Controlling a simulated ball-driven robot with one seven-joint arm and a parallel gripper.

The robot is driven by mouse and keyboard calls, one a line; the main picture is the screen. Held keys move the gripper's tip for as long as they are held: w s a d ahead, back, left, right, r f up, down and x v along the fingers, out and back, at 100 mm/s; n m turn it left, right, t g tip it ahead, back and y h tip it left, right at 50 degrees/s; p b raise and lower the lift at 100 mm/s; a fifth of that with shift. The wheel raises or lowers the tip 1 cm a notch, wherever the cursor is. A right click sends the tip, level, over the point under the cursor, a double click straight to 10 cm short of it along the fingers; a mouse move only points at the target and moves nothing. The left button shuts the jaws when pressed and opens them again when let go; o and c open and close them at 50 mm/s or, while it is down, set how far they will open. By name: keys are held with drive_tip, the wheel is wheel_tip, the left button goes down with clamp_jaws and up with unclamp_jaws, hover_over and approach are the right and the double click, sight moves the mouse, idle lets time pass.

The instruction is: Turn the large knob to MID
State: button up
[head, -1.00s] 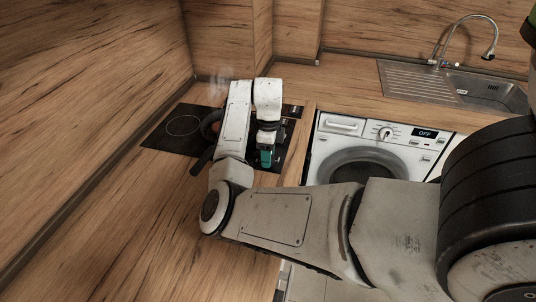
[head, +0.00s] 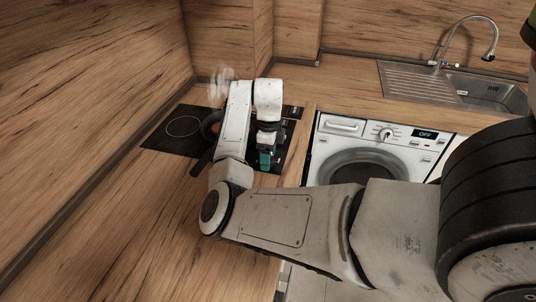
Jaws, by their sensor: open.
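A black cooktop (head: 160,138) is set in the wooden counter. My gripper (head: 265,162), with a teal part, hangs low over the cooktop's right part. Its fingertips are too small to make out and it holds nothing that I can see. No knob on the cooktop can be made out; my arm and gripper cover much of that area. The only knob I can clearly see is a round whitish one (head: 386,134) on the washing machine (head: 400,150), beside a display (head: 424,133) reading OFF. My gripper is well to the left of that knob.
A dark pan (head: 205,160) sits on the cooktop left of my gripper, mostly behind my arm, with steam above it. Wooden walls stand at the left and back. A metal sink (head: 480,92) with a tap (head: 466,30) is at the far right. The counter at front left is clear.

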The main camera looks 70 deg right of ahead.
wheel_tip(320, 180, up, 11)
drive_tip(key=shift+d, duration=0.3)
drive_tip(key=shift+f, duration=0.1)
idle(0.7)
